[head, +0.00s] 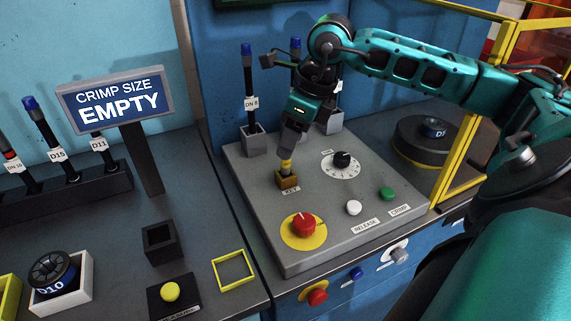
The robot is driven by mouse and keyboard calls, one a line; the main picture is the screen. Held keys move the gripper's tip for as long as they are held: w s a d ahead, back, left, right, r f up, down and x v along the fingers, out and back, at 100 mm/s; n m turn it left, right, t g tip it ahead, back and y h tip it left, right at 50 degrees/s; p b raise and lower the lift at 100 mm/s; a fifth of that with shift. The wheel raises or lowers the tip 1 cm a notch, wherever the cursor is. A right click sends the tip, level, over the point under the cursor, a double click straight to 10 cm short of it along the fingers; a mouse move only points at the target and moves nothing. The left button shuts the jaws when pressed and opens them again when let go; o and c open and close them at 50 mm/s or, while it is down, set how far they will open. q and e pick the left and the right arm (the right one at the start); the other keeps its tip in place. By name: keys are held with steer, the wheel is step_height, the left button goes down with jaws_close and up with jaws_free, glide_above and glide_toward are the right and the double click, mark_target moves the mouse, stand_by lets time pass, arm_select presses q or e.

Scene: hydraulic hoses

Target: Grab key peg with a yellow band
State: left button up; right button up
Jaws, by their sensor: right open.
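The key peg (286,167) with a yellow band stands upright in a small brown socket (287,180) marked KEY on the grey control panel. My right gripper (286,155) points down over it, with its fingertips at the top of the peg. The fingers hide the upper part of the peg. The gripper is open, and I cannot tell whether a finger touches the peg. My left gripper is not in view.
The panel has a black dial (342,160), a red knob on a yellow disc (303,225), a white button (354,208) and a green button (387,194). Blue-topped DN 8 tool (248,90) stands behind. A sign (117,100) reads EMPTY. Yellow frame (475,120) borders the right.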

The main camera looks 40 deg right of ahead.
mark_target(286, 166)
steer(key=x, duration=0.6)
steer(key=shift+w+d+f+p, duration=0.2)
steer(key=shift+w+d+p, duration=0.1)
steer(key=shift+w+p, duration=0.1)
jaws_close()
